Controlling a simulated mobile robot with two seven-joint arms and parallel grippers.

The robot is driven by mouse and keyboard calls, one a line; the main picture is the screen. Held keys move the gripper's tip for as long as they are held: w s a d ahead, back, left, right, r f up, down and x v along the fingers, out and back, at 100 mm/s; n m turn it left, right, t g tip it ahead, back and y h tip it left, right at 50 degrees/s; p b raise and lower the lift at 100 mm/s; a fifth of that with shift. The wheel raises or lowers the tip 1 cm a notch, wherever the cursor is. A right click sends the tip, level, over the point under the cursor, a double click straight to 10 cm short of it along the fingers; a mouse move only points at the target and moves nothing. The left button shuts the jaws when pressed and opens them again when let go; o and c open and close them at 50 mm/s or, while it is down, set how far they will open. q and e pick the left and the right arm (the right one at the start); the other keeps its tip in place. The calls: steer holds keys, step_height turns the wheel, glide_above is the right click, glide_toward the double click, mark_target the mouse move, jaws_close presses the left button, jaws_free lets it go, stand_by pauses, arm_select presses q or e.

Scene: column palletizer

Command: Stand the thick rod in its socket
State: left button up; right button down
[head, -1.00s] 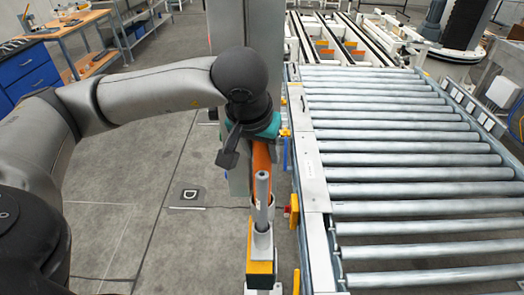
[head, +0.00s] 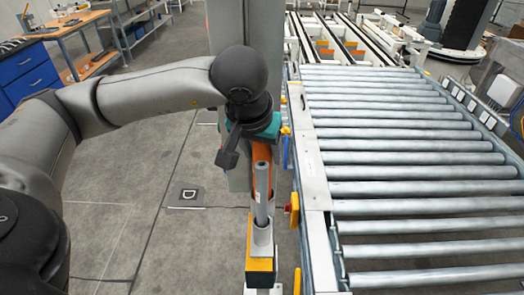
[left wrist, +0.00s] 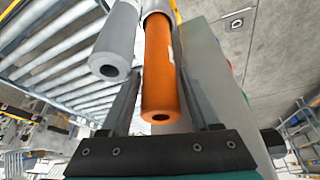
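Two rods show, one orange (head: 262,152) and one grey (head: 262,186). My left gripper (head: 260,140) points down at the orange rod's upper end. In the left wrist view the orange rod (left wrist: 158,70) lies between the two fingers, which appear to close against its sides. The grey rod (left wrist: 117,38) is beside it, outside the fingers. In the head view the grey rod stands upright in a light socket (head: 262,240) on a yellow and orange block, in front of the orange rod. The orange rod's lower end is hidden. I cannot tell which rod is thicker. My right gripper is out of view.
A roller conveyor (head: 400,175) runs close along the right, with a yellow and red fitting (head: 293,210) on its near side. A grey column (head: 245,40) stands behind my gripper. The floor left of the rods is clear. A workbench (head: 70,35) is far left.

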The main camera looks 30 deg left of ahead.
arm_select(q)
steer(key=shift+o, duration=1.4)
steer(key=v, duration=1.5)
steer(key=shift+p, duration=0.4)
steer(key=shift+s+d, duration=0.1)
steer(key=shift+s, duration=0.05)
